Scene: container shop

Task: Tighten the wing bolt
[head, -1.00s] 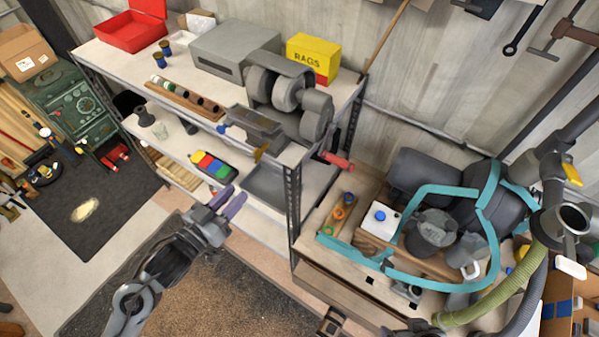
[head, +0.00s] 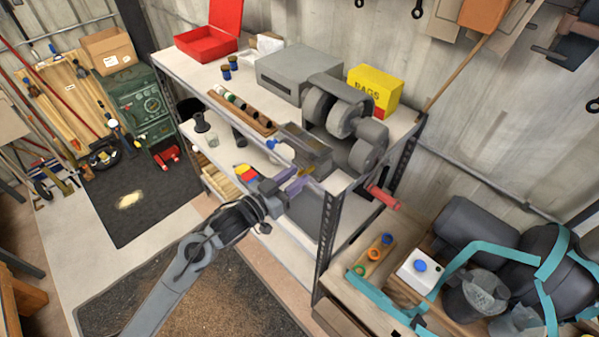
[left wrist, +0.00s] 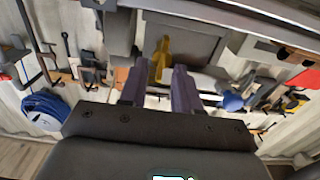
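The yellow wing bolt (head: 305,171) sits on the front of the grey grinder's tool rest (head: 303,145), at the front edge of the shelf top. My left gripper (head: 290,180) is open, its two purple fingers reaching up to the bolt from the front left. In the left wrist view the yellow wing bolt (left wrist: 161,58) stands upright between the fingertips of the left gripper (left wrist: 159,74), with a gap on each side. I cannot tell whether either finger touches it. My right gripper is not in view.
The grey bench grinder (head: 345,112) stands on the metal shelf, near a yellow rags box (head: 374,88) and a grey metal case (head: 297,72). A blue knob (head: 272,145) is close to the left fingers. A shelf post (head: 330,230) stands just right of the gripper.

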